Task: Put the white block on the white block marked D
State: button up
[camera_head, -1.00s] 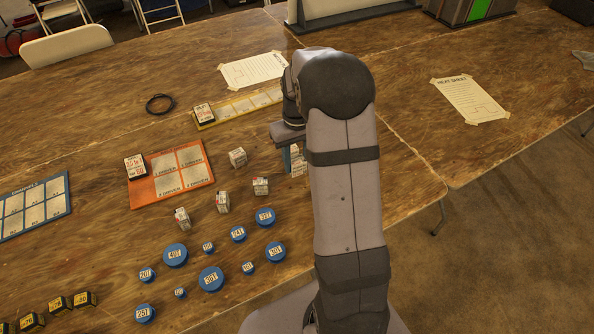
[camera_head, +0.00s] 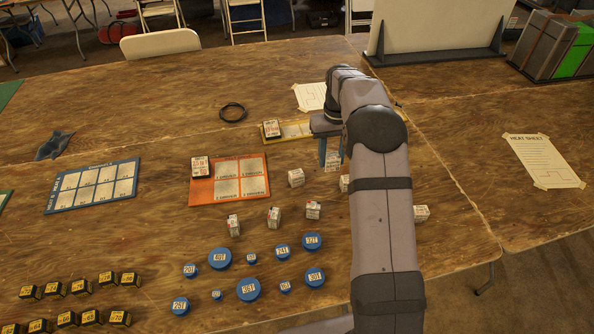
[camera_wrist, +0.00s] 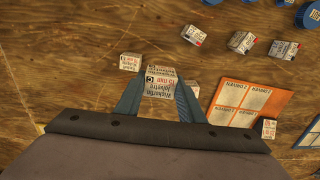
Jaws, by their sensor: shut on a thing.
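My gripper (camera_head: 331,163) is shut on a white block (camera_wrist: 160,80) with dark and red print. In the wrist view, the block sits between my two blue-grey fingers, its printed face towards the camera. In the head view, the held block (camera_head: 332,162) appears above the table. Other small white printed blocks are a left one (camera_head: 296,178), one partly behind my arm (camera_head: 344,184), one right of it (camera_head: 421,213), and a near row (camera_head: 274,217). In the wrist view, loose blocks lie on either side of the held one (camera_wrist: 130,62). I cannot read which block is marked D.
An orange board (camera_head: 258,157) with a pack (camera_head: 200,166) lies left, a yellow strip (camera_head: 297,130) behind. Blue round caps (camera_head: 248,290) and black-yellow blocks (camera_head: 79,286) lie in front. A blue board (camera_head: 94,187) is far left. Bare wood lies around the blocks.

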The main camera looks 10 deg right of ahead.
jog(key=w+a+r+p, duration=0.2)
jog(key=w+a+p, duration=0.1)
jog(key=w+a, duration=0.4)
jog(key=shift+a+r, duration=0.15)
jog(key=shift+a, duration=0.8)
jog(key=b, duration=0.3)
send_over(297, 173)
notch_tip(297, 173, down, 5)
jog(key=shift+a+f+p, duration=0.1)
jog(key=shift+f+p, duration=0.7)
jog(key=shift+f, duration=1.7)
jog(key=shift+f, duration=0.1)
jog(key=shift+f, duration=0.1)
jog(key=o, duration=1)
jog(key=shift+o, duration=0.2)
